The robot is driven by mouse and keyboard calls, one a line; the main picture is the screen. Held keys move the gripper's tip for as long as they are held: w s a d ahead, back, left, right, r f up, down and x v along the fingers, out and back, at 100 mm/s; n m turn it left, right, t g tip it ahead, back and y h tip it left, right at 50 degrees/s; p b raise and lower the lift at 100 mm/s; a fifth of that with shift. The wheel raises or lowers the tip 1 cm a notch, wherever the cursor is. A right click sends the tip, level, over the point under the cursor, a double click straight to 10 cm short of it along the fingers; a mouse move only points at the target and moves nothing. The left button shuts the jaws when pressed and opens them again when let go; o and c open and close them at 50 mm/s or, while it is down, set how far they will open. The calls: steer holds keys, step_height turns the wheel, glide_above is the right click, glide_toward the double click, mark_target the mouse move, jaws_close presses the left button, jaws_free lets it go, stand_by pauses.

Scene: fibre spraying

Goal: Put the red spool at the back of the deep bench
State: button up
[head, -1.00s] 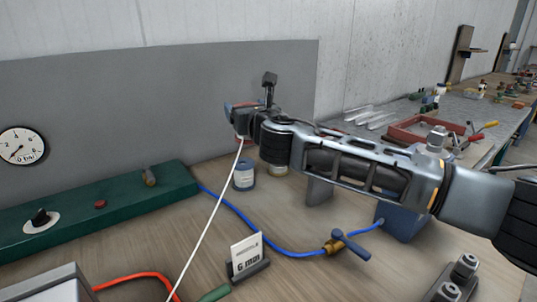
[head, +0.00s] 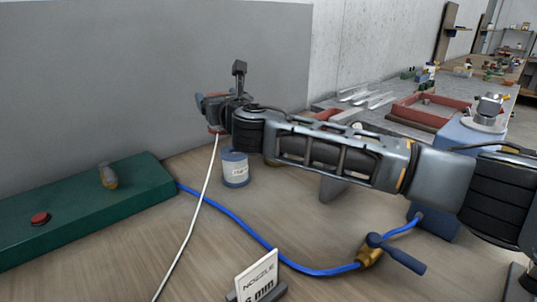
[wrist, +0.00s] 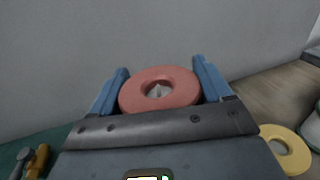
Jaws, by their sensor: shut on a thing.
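My gripper (head: 212,106) is over the back of the wooden bench (head: 185,230), near the grey back panel. The red spool (wrist: 160,105) is held between its two blue fingers (wrist: 107,92) in the wrist view, lying as a ring with a pale centre. In the head view only a small red edge (head: 215,130) of it shows below the gripper. A white line (head: 197,212) runs from there down toward the front of the bench. It looks clear of the bench top, but the exact height cannot be told.
A blue-and-white tin (head: 235,170) stands just below my arm. A yellow ring (wrist: 287,150) lies at the right in the wrist view. The green panel (head: 85,215) is at left. A blue hose (head: 240,228), brass valve (head: 369,254) and size card (head: 258,275) occupy the front.

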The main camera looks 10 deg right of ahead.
steer(key=shift+w+a+f, duration=0.1)
steer(key=shift+w+f, duration=0.2)
steer(key=shift+f, duration=0.2)
steer(key=w+a+f+b, duration=0.1)
steer(key=a+f, duration=0.1)
steer(key=a, duration=0.1)
steer(key=w+a+f+b, duration=0.1)
steer(key=w+a+f, duration=0.1)
steer(key=a, duration=0.2)
steer(key=w+a+f+b, duration=0.1)
steer(key=a+f, duration=0.2)
steer(key=shift+w+a+b, duration=0.3)
steer(key=shift+a, duration=0.05)
steer(key=shift+f+b, duration=0.55)
steer(key=shift+f, duration=1.4)
steer(key=shift+f, duration=0.15)
steer(key=o, duration=1)
